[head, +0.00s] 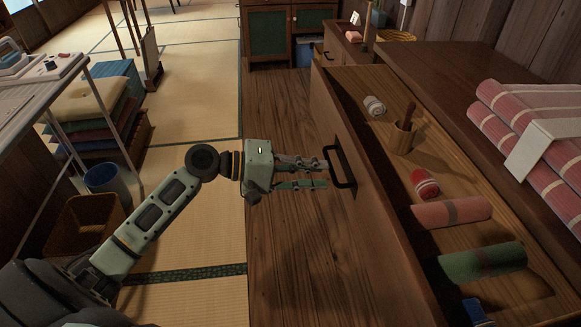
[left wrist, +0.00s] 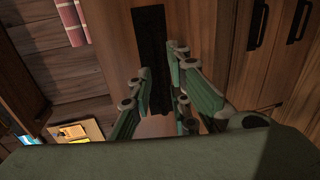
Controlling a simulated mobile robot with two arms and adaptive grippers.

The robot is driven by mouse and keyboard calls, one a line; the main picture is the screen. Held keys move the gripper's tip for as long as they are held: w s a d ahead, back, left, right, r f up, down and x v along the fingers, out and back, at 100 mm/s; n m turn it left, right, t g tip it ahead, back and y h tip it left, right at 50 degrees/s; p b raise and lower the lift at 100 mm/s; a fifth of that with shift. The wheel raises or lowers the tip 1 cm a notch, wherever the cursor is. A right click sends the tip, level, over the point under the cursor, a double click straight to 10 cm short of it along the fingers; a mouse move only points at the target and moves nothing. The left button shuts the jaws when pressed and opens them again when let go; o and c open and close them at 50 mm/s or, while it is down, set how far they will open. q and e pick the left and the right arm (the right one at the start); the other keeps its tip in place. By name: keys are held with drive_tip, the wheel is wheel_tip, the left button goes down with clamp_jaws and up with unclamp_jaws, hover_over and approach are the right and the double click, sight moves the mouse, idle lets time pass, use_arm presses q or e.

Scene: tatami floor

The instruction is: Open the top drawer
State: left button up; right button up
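In the left wrist view, the dark handle (left wrist: 152,55) shows between and beyond the parted fingers (left wrist: 160,75). My right gripper is not in view.
Striped folded cloths (head: 530,130) sit on the dark top at right. A basket (head: 85,222) and bucket (head: 103,180) stand left. Tatami (head: 195,105) behind my arm is clear.

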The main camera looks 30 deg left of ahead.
use_arm(q)
drive_tip(key=v, duration=0.7)
drive_tip(key=shift+s+a, duration=0.25)
drive_tip(key=shift+a, duration=0.05)
wheel_tip(320, 180, down, 18)
drive_tip(key=s+g+y, duration=0.1)
drive_tip(key=s+y, duration=0.1)
drive_tip(key=y, duration=0.2)
drive_tip(key=s+d+f+m+g+y, duration=0.1)
drive_tip(key=s+f+m+g+y, duration=0.15)
drive_tip(key=s+f, duration=0.7)
drive_tip(key=s+d+f+m+g+y, duration=0.2)
drive_tip(key=s+f+y, duration=0.15)
drive_tip(key=f, duration=1.05)
drive_tip(key=s+d+f+m+g+y, duration=0.1)
drive_tip(key=s+d+f+m, duration=0.15)
drive_tip(key=s, duration=0.25)
drive_tip(key=s+d+f+m+y, duration=0.1)
drive_tip(key=s+f+m, duration=0.1)
drive_tip(key=s+f, duration=0.25)
drive_tip(key=s+a+g+p, duration=0.1)
drive_tip(key=s+a+p, duration=0.2)
drive_tip(key=s+p, duration=1.3)
drive_tip(key=shift+s+m+g+y, duration=0.3)
drive_tip(key=shift+s+g, duration=0.05)
drive_tip(key=shift+s, duration=0.3)
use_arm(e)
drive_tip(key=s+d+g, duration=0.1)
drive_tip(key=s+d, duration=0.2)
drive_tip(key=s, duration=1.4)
